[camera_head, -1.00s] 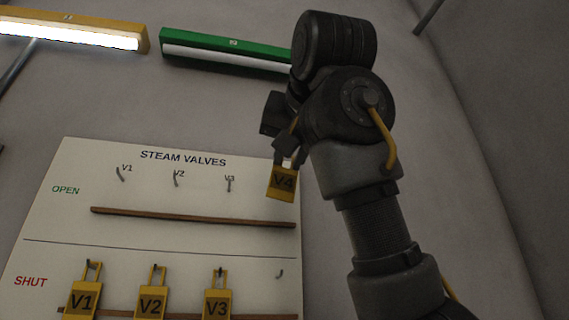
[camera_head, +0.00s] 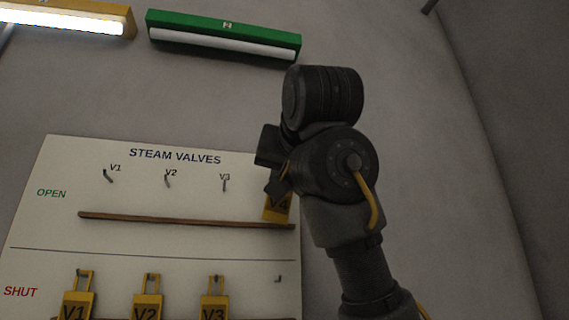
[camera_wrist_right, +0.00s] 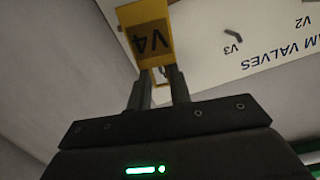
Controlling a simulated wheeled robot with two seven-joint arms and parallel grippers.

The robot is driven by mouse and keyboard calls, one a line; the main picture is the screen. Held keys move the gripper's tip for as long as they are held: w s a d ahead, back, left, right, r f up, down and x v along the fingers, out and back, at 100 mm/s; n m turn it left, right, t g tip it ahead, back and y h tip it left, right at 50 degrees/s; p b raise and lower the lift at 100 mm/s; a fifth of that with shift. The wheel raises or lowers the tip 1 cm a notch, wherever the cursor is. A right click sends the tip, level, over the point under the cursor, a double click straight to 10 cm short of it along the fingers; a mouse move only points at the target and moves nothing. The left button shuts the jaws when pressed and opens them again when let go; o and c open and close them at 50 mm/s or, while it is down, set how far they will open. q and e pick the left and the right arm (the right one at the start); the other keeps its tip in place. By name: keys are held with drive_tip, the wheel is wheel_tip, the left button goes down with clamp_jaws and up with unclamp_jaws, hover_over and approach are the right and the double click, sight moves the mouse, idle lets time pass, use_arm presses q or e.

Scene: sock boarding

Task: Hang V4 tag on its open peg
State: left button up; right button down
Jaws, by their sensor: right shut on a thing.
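The yellow V4 tag (camera_head: 276,208) is in my right gripper (camera_head: 276,184), at the right end of the board's OPEN row. In the head view the gripper covers the tag's upper part. In the right wrist view the V4 tag (camera_wrist_right: 149,40) sits between the two fingertips of my right gripper (camera_wrist_right: 160,76), which is shut on it. The V4 open peg is hidden behind my gripper and tag. The steam valves board (camera_head: 110,240) shows open pegs V1 (camera_head: 108,176), V2 (camera_head: 167,181) and V3 (camera_head: 224,185), all bare. My left gripper is out of view.
Yellow tags V1 (camera_head: 76,308), V2 (camera_head: 146,310) and V3 (camera_head: 213,310) hang in the SHUT row. The fourth SHUT peg (camera_head: 279,279) is bare. A brown rail (camera_head: 180,220) runs below the OPEN pegs. A green lamp (camera_head: 222,31) is above; bare wall lies right.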

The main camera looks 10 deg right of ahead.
drive_tip(key=shift+w+r+p, duration=0.1)
drive_tip(key=shift+w+p, duration=0.35)
drive_tip(key=shift+w, duration=0.05)
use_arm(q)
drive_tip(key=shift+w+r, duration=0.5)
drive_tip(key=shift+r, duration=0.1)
use_arm(e)
drive_tip(key=shift+w+f, duration=0.35)
drive_tip(key=shift+w, duration=0.4)
drive_tip(key=shift+w+f, duration=0.35)
drive_tip(key=shift+w, duration=0.4)
drive_tip(key=c, duration=1.2)
unclamp_jaws()
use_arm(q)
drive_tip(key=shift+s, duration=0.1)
